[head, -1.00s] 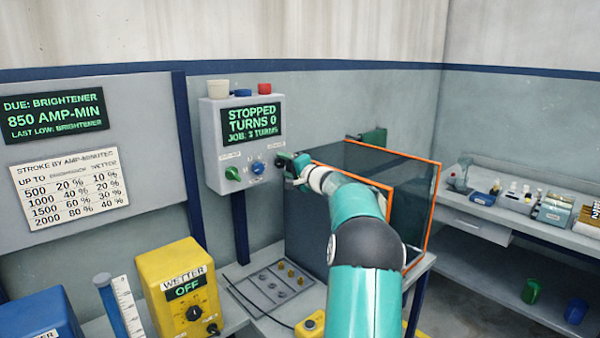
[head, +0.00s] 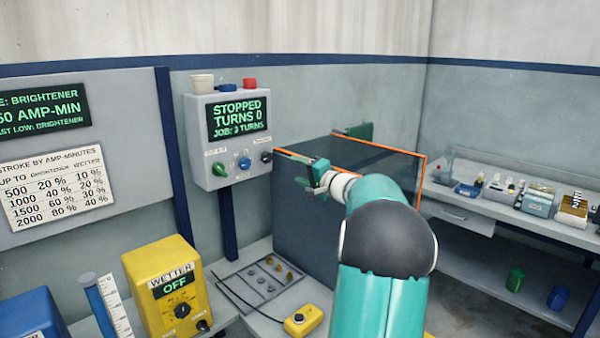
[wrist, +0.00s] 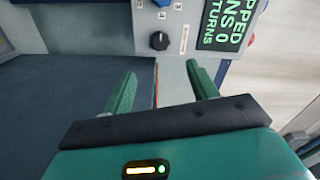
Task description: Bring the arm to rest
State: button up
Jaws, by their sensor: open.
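My gripper (head: 312,180) is in front of the glass-sided tank in the head view, to the right of and a little below the control box. In the wrist view my gripper (wrist: 160,88) has its two green fingers apart, with nothing between them. A black knob (wrist: 159,41) on the control box shows beyond the fingertips, apart from them. My arm reaches up from the bottom of the head view and is bent at the elbow.
The control box (head: 203,153) reads stopped, turns 0. The tank (head: 300,215) with an orange rim stands close to my gripper. A yellow wetter unit (head: 160,275) reads off. A yellow pendant (head: 304,320) lies on the bench. A shelf (head: 470,225) with bottles is at right.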

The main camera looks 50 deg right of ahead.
dwell(0.3)
jog(key=w+a+n+g+y, duration=0.2)
jog(key=a, duration=0.8)
jog(key=w+a+n+g+y, duration=0.1)
jog(key=w+a+n+y, duration=0.2)
jog(key=a, duration=0.7)
jog(key=s+a+f+n+g+y, duration=0.1)
jog(key=s+a+n+g, duration=0.1)
jog(key=a, duration=0.6)
jog(key=s+a+f+n+g, duration=0.1)
jog(key=s+a+g, duration=0.15)
jog(key=a, duration=0.65)
jog(key=s+a+f+n+g, duration=0.4)
jog(key=s+a, duration=0.4)
jog(key=a, duration=0.3)
jog(key=s+a+f+n+h, duration=0.2)
jog(key=s, duration=0.5)
jog(key=s+a+f+n+h, duration=0.2)
jog(key=s+f, duration=0.1)
jog(key=s, duration=0.4)
jog(key=shift+s+a+f+g, duration=0.25)
jog(key=shift+a+g, duration=0.15)
jog(key=shift+g, duration=0.05)
